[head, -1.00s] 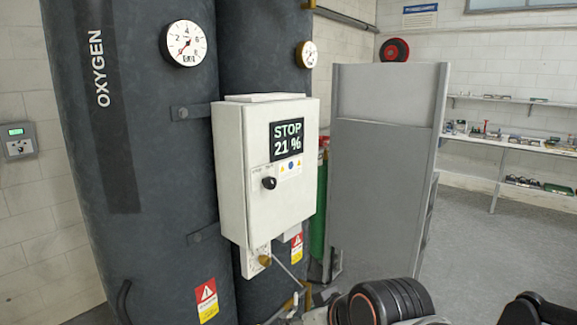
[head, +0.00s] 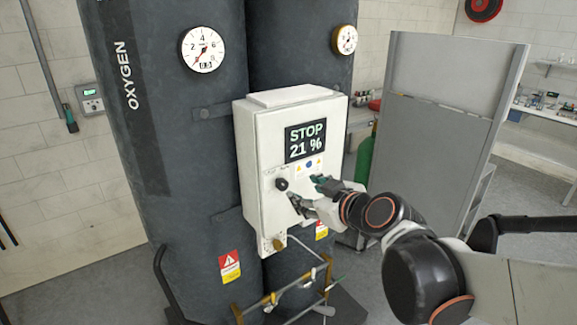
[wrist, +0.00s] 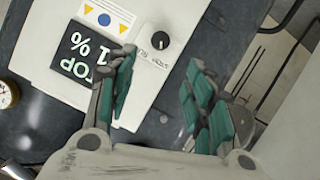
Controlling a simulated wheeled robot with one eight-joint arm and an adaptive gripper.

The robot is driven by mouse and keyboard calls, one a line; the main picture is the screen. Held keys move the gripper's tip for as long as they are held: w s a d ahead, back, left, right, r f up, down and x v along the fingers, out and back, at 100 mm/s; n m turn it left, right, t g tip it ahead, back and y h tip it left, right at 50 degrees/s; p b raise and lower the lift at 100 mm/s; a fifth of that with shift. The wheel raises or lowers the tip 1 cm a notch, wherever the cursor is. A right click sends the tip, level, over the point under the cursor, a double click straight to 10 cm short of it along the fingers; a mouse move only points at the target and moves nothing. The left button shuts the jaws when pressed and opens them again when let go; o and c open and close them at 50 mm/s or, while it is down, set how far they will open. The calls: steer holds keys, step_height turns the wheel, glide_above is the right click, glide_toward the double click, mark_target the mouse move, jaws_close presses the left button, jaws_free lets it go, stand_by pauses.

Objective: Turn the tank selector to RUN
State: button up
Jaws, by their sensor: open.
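The tank selector is a small black knob (head: 282,184) on the lower front of a white control box (head: 262,150). The box's display (head: 306,141) reads STOP 21 %. My gripper (head: 306,192) is close in front of the box, just right of and below the knob. In the wrist view my gripper (wrist: 157,75) has its green-padded fingers apart, with nothing between them. The knob lies beyond the fingertips, apart from them.
Two tall dark tanks (head: 150,130) stand behind the box, with round gauges (head: 202,50). Brass valves and pipes (head: 290,295) run below the box. A grey cabinet (head: 436,135) and a green cylinder (head: 365,160) stand to the right. Open floor lies at the front left.

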mark_target(284, 185)
steer(key=b+x, duration=0.1)
steer(key=x, duration=1.2)
steer(key=shift+b, duration=0.35)
steer(key=shift+s, duration=0.1)
steer(key=c, duration=1.1)
